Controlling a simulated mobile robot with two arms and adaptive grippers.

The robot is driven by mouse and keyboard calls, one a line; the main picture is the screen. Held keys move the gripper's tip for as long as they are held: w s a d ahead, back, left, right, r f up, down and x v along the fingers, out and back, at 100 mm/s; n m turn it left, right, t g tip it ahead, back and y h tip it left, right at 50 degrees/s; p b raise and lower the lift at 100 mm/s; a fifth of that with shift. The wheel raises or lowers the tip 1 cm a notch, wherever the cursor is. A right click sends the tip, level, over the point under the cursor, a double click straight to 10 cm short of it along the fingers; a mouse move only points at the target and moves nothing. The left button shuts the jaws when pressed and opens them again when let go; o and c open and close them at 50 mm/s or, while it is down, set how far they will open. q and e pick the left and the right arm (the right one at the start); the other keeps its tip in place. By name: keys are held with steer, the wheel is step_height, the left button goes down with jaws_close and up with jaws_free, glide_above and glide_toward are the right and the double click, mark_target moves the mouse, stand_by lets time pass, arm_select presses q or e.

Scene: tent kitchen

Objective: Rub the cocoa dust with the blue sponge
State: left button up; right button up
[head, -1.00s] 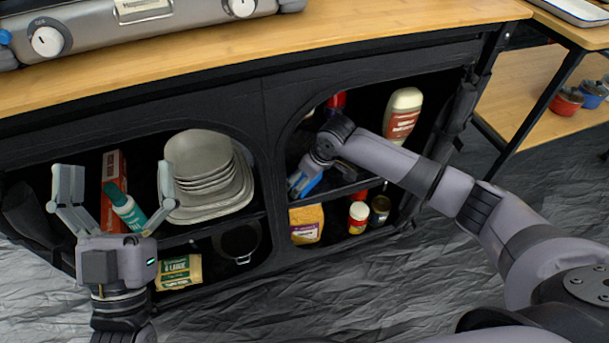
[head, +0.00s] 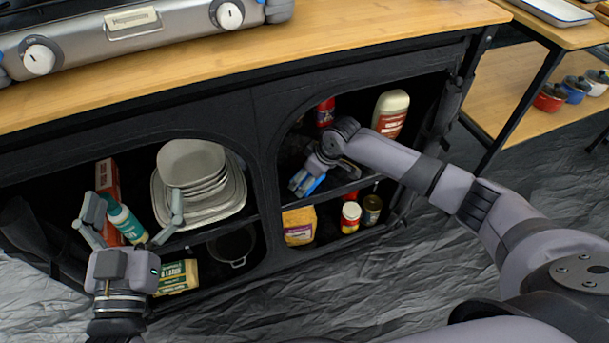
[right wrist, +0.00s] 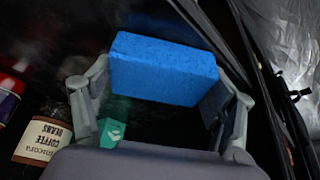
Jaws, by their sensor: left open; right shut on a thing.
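The blue sponge (right wrist: 163,68) is held between the fingers of my right gripper (right wrist: 158,92), which is shut on it. In the head view a small part of the sponge (head: 316,185) shows at the fingertips of my right gripper (head: 306,182). That gripper is inside the right opening of the black cabinet, over its upper shelf. I cannot make out the cocoa dust; the shelf interior is dark and partly hidden by my arm. My left gripper (head: 135,212) is open and empty in front of the left opening.
On the upper right shelf stand a white bottle (head: 391,113) and a red container (head: 325,112). Below are a yellow bag (head: 299,226) and jars (head: 350,217). Stacked plates (head: 199,182) and a teal bottle (head: 126,222) are in the left opening. The cabinet frame (head: 262,150) borders my right arm.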

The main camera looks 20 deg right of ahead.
steer(key=shift+d, duration=0.15)
steer(key=shift+f+p, duration=0.15)
steer(key=shift+p, duration=0.3)
steer(key=shift+s+a, duration=0.1)
steer(key=shift+a, duration=0.3)
steer(key=shift+s+a+p, duration=0.1)
steer(key=shift+a+p, duration=0.65)
steer(key=shift+a, duration=0.1)
steer(key=shift+a+p, duration=0.45)
steer(key=shift+a, duration=0.4)
arm_select(q)
steer(key=s+a+f+g+y, duration=0.1)
steer(key=s+f+g, duration=0.1)
steer(key=f+g, duration=0.2)
steer(key=s+a+f+g+y, duration=0.2)
steer(key=f+g, duration=0.3)
steer(key=f, duration=0.5)
steer(key=shift+s+a, duration=0.2)
steer(key=shift+s, duration=0.5)
